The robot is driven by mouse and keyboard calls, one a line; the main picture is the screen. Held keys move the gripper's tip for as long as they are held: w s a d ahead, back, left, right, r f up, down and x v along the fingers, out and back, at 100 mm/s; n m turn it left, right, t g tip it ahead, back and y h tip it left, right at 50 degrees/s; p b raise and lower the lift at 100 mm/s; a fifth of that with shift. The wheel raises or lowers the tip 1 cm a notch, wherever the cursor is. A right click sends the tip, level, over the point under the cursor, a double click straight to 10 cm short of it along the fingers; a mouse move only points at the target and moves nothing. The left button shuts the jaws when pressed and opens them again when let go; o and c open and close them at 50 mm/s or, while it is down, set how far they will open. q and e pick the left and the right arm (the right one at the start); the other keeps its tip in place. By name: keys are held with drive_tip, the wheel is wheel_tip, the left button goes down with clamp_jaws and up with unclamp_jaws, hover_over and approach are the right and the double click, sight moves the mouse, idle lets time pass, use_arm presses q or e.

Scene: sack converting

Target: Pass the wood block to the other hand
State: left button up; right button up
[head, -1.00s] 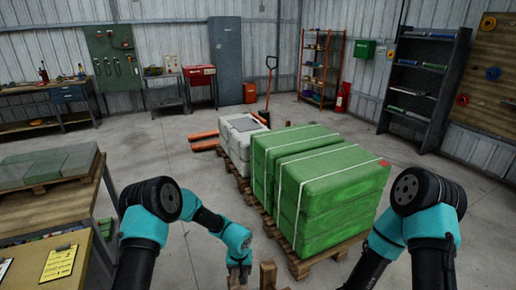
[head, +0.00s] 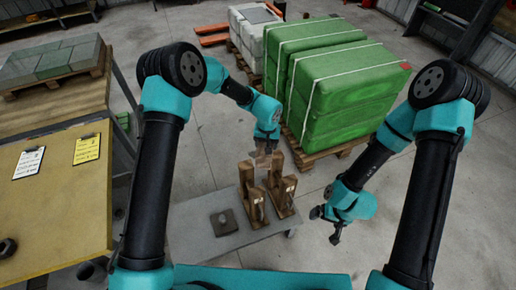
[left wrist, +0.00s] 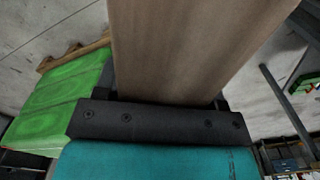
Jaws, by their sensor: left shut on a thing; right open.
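The wood block (left wrist: 190,45) is a plain brown bar that fills the upper middle of the left wrist view. My left gripper (head: 265,149) is shut on it. In the head view only a small part of the block (head: 263,161) shows below the fingers, above and between two upright wooden stands. My right gripper (head: 326,224) is open and empty. It hangs to the right of the stands, apart from the block, beyond the grey table's right end.
The left wooden stand (head: 250,193) and right wooden stand (head: 282,192) rise from a grey table (head: 195,243). Green sacks (head: 330,75) on a pallet stand behind. A yellow-topped bench (head: 50,210) is at left.

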use_arm(q)
drive_tip(key=d+r+m, duration=0.1)
drive_tip(key=d+r, duration=0.4)
drive_tip(key=r, duration=0.1)
drive_tip(key=shift+w+r, duration=0.25)
drive_tip(key=shift+w, duration=0.1)
use_arm(e)
drive_tip(key=shift+c, duration=0.6)
drive_tip(key=w+d+r+m+t+h, duration=0.1)
drive_tip(key=w+d+r+m+h, duration=0.15)
drive_tip(key=w+m, duration=0.55)
drive_tip(key=w+d+r+m+t+h, duration=0.1)
drive_tip(key=w+r+m+h, duration=0.25)
drive_tip(key=w+m, duration=0.45)
drive_tip(key=w+d+r+m+t+h, duration=0.1)
drive_tip(key=w+d+r+m+h, duration=0.15)
drive_tip(key=w+m, duration=0.55)
drive_tip(key=w+a+r+m+g+y, duration=0.4)
drive_tip(key=w+a+r+m, duration=0.9)
drive_tip(key=r, duration=0.3)
drive_tip(key=a+f, duration=0.1)
drive_tip(key=a, duration=0.7)
drive_tip(key=shift+a+f+y, duration=0.3)
drive_tip(key=shift+a+y, duration=0.05)
